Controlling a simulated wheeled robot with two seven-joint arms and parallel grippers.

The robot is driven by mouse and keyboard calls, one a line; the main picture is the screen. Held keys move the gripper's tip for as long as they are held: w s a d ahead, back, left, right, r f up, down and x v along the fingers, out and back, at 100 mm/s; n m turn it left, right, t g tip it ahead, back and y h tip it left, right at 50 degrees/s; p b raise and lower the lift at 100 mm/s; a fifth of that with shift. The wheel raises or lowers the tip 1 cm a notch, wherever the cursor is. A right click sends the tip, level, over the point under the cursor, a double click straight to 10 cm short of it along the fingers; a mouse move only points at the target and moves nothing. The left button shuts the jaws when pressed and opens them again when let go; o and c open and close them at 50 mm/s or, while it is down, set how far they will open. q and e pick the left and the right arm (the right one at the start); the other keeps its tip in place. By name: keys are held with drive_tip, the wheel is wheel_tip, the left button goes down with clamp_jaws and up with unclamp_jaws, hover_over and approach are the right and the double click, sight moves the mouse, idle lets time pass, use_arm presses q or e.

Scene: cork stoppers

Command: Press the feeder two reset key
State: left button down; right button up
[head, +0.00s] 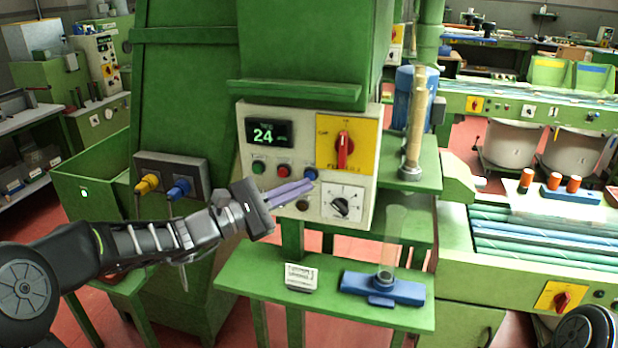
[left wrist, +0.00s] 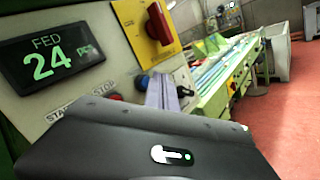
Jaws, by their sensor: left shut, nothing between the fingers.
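A pale control panel (head: 257,177) on the green machine carries a display (head: 269,133) reading 24; in the left wrist view the display (left wrist: 52,52) reads "FED 24". Below it sit a green button (head: 258,167), a red button (head: 284,171) and a blue button (head: 311,174). My left gripper (head: 308,186) is shut and empty, its purplish fingers pointing right, with tips just below the blue button in the head view. In the left wrist view the fingers (left wrist: 161,92) overlap the button row, and a blue button (left wrist: 141,83) shows beside them. I cannot tell whether they touch. My right gripper is not in view.
A red rotary switch (head: 344,150) on a yellow plate and a black selector knob (head: 341,207) are on the same panel. A green shelf (head: 250,278) below holds a small label card (head: 301,277) and a blue fixture (head: 383,289).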

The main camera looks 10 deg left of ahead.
use_arm(q)
drive_tip(key=shift+w, duration=0.1)
idle(0.7)
drive_tip(key=shift+w, duration=0.35)
drive_tip(key=shift+w, duration=0.4)
idle(0.7)
drive_tip(key=shift+s+b, duration=0.1)
drive_tip(key=shift+b, duration=0.2)
drive_tip(key=shift+s+b, duration=0.35)
drive_tip(key=shift+s, duration=0.4)
drive_tip(key=s+b, duration=0.1)
drive_tip(key=s, duration=0.4)
drive_tip(key=shift+a+b, duration=0.15)
drive_tip(key=shift+b, duration=0.15)
